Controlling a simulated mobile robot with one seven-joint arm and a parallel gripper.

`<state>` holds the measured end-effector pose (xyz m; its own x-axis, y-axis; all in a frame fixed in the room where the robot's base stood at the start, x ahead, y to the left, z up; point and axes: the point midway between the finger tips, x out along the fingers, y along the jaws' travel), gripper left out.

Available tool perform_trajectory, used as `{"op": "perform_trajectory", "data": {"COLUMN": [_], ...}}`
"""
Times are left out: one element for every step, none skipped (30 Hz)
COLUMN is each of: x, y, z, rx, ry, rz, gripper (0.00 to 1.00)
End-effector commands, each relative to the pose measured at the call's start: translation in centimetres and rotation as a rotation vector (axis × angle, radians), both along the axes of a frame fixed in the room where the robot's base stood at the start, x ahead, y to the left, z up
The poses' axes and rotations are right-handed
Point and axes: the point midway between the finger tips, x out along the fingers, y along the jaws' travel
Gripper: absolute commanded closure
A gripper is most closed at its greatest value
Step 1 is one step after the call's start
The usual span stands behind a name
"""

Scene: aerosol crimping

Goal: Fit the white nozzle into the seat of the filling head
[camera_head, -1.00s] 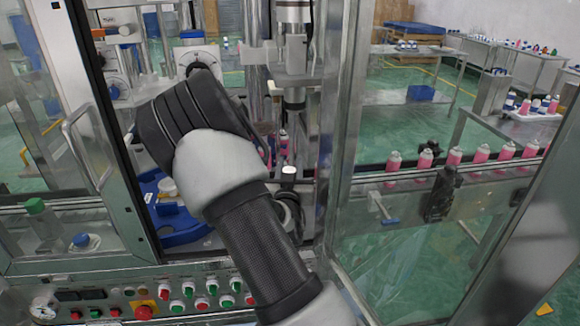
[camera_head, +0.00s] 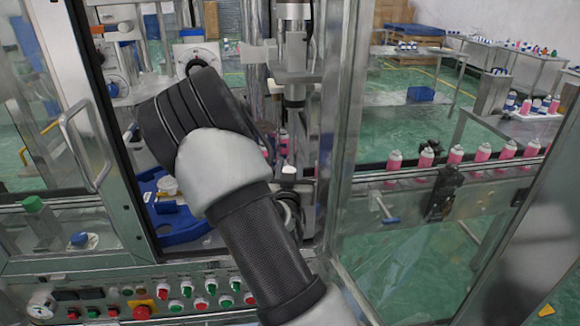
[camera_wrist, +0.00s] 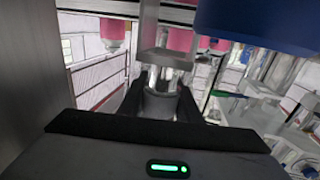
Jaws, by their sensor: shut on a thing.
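A small white piece (camera_head: 288,170), which I take to be the white nozzle, shows just right of my forearm in the head view. It sits below the metal filling head (camera_head: 294,90), with a gap between them. The seat itself cannot be made out. My gripper shows in the wrist view (camera_wrist: 160,100), with dark fingers on both sides of a grey rounded part. It is shut on the nozzle, whose outline is hard to separate there. In the head view my arm hides most of the gripper. A metal block with a shaft (camera_wrist: 164,58) stands just beyond the fingers.
Pink cans (camera_head: 426,157) line the conveyor at the right. A blue star-shaped part (camera_head: 180,225) lies left of my arm and a large blue shape (camera_wrist: 258,25) fills the wrist view's upper right. The door frame (camera_head: 345,120) and metal columns (camera_head: 255,60) stand close by.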

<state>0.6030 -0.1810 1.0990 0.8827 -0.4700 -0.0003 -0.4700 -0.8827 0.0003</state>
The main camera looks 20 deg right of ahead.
Motion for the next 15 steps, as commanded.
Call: {"op": "perform_trajectory", "data": {"x": [0.0,0.0,0.0,0.0,0.0,0.0,0.0,0.0,0.0,0.0,0.0,0.0,0.0,0.0,0.0], "y": [0.0,0.0,0.0,0.0,0.0,0.0,0.0,0.0,0.0,0.0,0.0,0.0,0.0,0.0,0.0], "z": [-0.2,-0.3,-0.4,-0.5,-0.5,-0.6,-0.7,-0.8,-0.9,-0.9,-1.0,-1.1,-1.2,-1.3,-1.3], "rx": [0.000,0.000,0.000,0.000,0.000,0.000,0.000,0.000,0.000,0.000,0.000,0.000,0.000,0.000,0.000], "ry": [-0.001,-0.001,-0.001,-0.001,-0.001,-0.001,-0.001,-0.001,-0.001,-0.001,-0.001,-0.001,-0.001,-0.001,-0.001], "rz": [0.000,0.000,0.000,0.000,0.000,0.000,0.000,0.000,0.000,0.000,0.000,0.000,0.000,0.000,0.000], "gripper": [1.00,1.00,1.00,1.00,1.00,1.00,1.00,1.00,1.00,1.00,1.00,1.00,1.00,1.00,1.00]}}
